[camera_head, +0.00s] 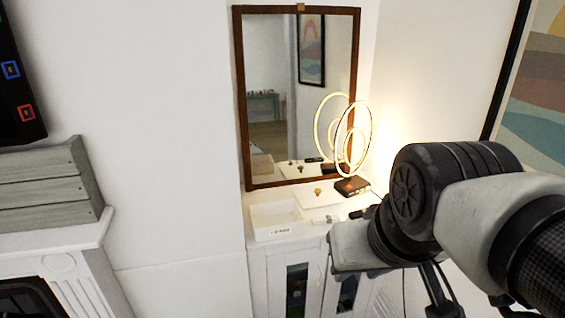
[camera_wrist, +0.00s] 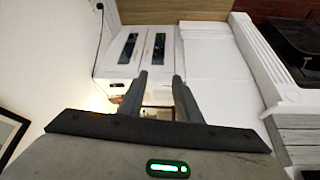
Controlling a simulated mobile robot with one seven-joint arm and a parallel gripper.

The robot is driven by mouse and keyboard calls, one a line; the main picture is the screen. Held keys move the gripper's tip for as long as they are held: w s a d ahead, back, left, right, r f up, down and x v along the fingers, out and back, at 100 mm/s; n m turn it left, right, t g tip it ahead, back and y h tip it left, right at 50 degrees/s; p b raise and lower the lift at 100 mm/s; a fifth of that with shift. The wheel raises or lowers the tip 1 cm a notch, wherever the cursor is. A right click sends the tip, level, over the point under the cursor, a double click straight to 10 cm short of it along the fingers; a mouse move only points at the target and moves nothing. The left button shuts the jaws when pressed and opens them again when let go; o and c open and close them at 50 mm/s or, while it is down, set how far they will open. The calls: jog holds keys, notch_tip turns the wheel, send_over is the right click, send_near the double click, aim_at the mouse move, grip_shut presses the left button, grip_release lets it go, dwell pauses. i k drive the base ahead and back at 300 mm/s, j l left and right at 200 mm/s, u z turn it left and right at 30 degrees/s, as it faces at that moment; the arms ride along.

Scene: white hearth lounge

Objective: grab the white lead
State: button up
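I cannot make out a white lead for certain in either view. A thin pale line (camera_head: 328,243) hangs at the front edge of the white cabinet (camera_head: 262,262) in the head view, too small to identify. My gripper (camera_wrist: 160,76) shows in the wrist view with its two dark fingers apart and nothing visible between them. It points toward the cabinet, whose front with two dark glass panes shows beyond the fingertips. In the head view my arm covers the right part of the cabinet, and my fingers cannot be seen clearly.
On the cabinet stand a white open tray (camera_head: 262,222), a lit ring lamp (camera_head: 318,130) and a dark box (camera_head: 352,186). A brown-framed mirror (camera_head: 240,110) rises behind. A white fireplace (camera_head: 85,244) is at left. The wall between is bare.

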aim_at(332, 218)
jog(key=i+j, duration=0.1)
jog(key=i, duration=1.05)
